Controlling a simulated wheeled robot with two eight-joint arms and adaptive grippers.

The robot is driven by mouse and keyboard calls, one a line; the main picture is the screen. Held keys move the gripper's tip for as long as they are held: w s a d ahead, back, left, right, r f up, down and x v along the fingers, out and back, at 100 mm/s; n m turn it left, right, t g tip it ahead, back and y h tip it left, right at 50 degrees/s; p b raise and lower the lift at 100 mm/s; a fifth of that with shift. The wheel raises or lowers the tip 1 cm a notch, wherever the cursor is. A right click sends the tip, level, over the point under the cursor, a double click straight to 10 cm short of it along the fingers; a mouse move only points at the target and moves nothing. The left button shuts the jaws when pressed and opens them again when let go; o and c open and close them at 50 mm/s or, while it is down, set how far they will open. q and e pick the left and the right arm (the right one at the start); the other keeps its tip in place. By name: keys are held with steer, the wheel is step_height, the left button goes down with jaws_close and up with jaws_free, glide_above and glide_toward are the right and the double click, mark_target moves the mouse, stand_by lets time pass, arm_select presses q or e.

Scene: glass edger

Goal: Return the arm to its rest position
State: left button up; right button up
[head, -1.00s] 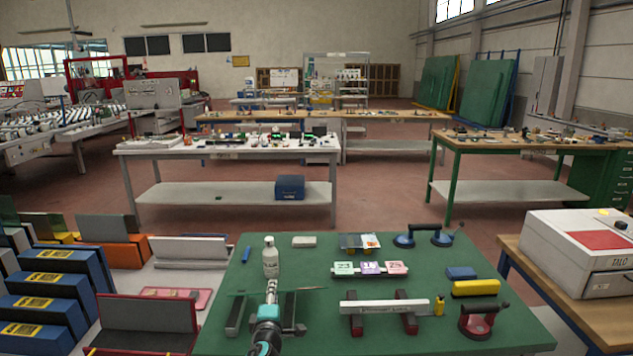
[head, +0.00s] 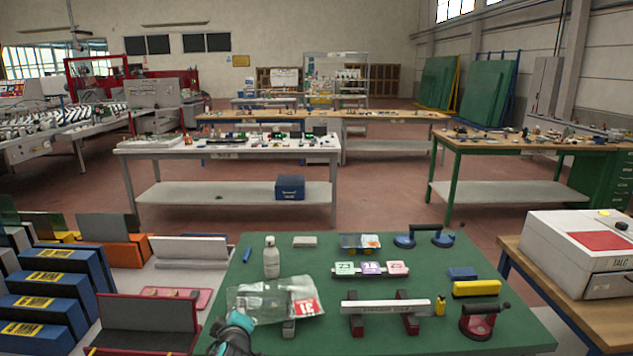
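My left gripper (head: 238,319) is at the bottom left of the green bench, low in the head view, with its teal and dark wrist below it. One rest (head: 288,328) shows at the pane's near edge. My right gripper is not in view.
The green bench (head: 400,338) also holds a white bottle (head: 271,257), numbered tags (head: 371,268), a pale bar (head: 384,308) on red rests, a yellow block (head: 476,288) and a red suction cup (head: 480,321). Blue racks (head: 45,285) stand left.

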arm_select(q)
steer(key=s+f+m+g+h, duration=0.1)
steer(key=s+m, duration=0.3)
steer(key=s, duration=0.5)
steer(key=s+d+f+m+g+h, duration=0.1)
steer(key=s+f+m+g, duration=0.2)
steer(key=s, duration=0.6)
steer(key=s+d+f+m+g+h, duration=0.1)
steer(key=s+f+m+g, duration=0.1)
steer(key=s+m, duration=0.4)
steer(key=s+f, duration=0.1)
steer(key=s, duration=0.2)
